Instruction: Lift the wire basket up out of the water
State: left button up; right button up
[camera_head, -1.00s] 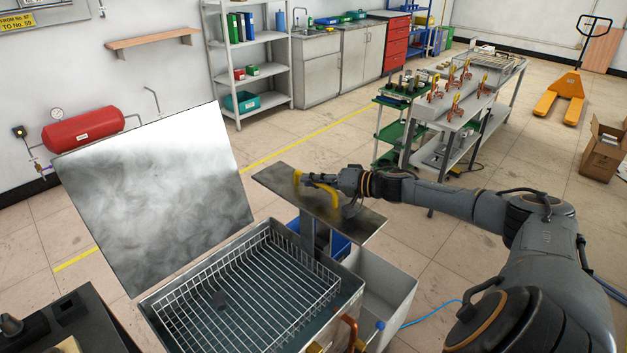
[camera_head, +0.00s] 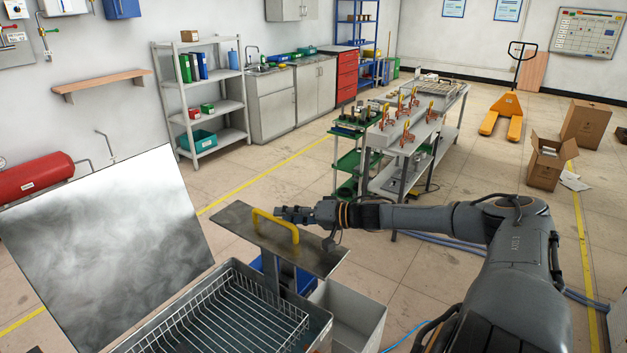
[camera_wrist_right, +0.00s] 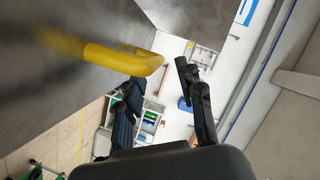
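The wire basket (camera_head: 237,318) sits down inside the metal tank (camera_head: 222,265) at the bottom of the head view, partly cut off by the frame. Its rim wires show above dark grey liquid or tank floor; I cannot tell the water level. A flat metal plate (camera_head: 232,220) behind the tank carries a yellow handle (camera_head: 262,213), which also shows in the wrist view (camera_wrist_right: 125,60). My right gripper (camera_head: 284,213) is at the handle. In the wrist view its fingers (camera_wrist_right: 158,76) are apart, with the handle's bend close to the fingertips; nothing is gripped. My left gripper is out of view.
A tilted, cloudy metal lid (camera_head: 110,250) stands open left of the tank. A grey bin (camera_head: 350,312) and a blue bin (camera_head: 300,277) are right of it and under the plate.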

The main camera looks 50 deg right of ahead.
jog(key=shift+v, duration=3.7)
jog(key=shift+r, duration=0.15)
